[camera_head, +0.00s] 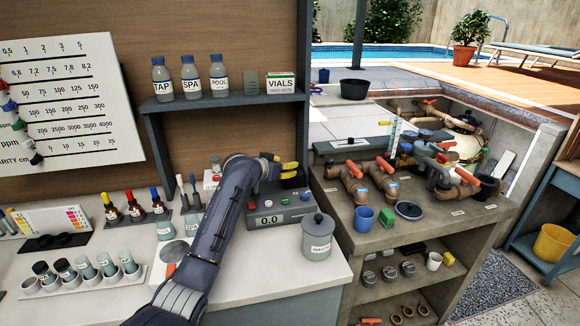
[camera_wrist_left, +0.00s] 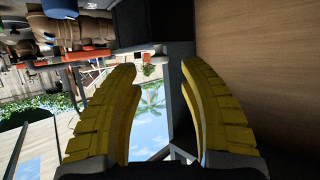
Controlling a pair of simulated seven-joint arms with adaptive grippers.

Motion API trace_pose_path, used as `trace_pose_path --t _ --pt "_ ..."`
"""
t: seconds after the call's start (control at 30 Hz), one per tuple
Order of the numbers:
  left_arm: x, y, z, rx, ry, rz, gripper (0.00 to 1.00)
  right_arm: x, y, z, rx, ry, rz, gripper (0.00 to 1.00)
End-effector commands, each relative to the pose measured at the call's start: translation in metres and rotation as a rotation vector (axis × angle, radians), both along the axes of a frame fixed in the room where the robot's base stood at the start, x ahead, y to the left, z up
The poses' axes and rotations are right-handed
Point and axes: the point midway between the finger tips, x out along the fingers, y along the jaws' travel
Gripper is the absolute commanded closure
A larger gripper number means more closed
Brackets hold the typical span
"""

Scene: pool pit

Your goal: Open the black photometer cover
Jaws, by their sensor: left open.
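The grey photometer (camera_head: 281,214) stands on the counter in the head view, its screen reading 0.0. A black part at its back right, which looks like its cover (camera_head: 296,182), is partly hidden by my left gripper. I cannot tell if the cover is shut or raised. My left gripper (camera_head: 291,169) is just above and in front of this black part, with yellow fingertips pointing right. In the left wrist view the yellow fingers (camera_wrist_left: 158,72) are spread apart, with nothing clearly held between them. Whether they touch the cover cannot be told. My right gripper is out of view.
A lidded grey waste jar (camera_head: 318,237) stands right of the photometer, close to the counter's edge. A shelf (camera_head: 225,101) with bottles and a VIALS box hangs above my gripper. Reagent bottles (camera_head: 134,207) and a cup rack (camera_head: 85,281) stand at left.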

Motion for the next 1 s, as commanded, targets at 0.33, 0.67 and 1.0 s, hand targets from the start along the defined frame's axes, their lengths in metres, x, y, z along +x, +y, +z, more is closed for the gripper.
trace_pose_path --t 0.33,0.67,1.0 --pt "0.025 -0.015 -0.013 -0.001 0.002 0.001 0.57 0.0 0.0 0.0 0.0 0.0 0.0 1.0" --pt "0.031 -0.019 -0.016 0.0 0.0 0.0 0.57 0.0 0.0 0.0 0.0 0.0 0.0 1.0" --pt "0.031 -0.019 -0.016 0.001 0.001 0.001 0.66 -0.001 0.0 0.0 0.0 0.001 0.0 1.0"
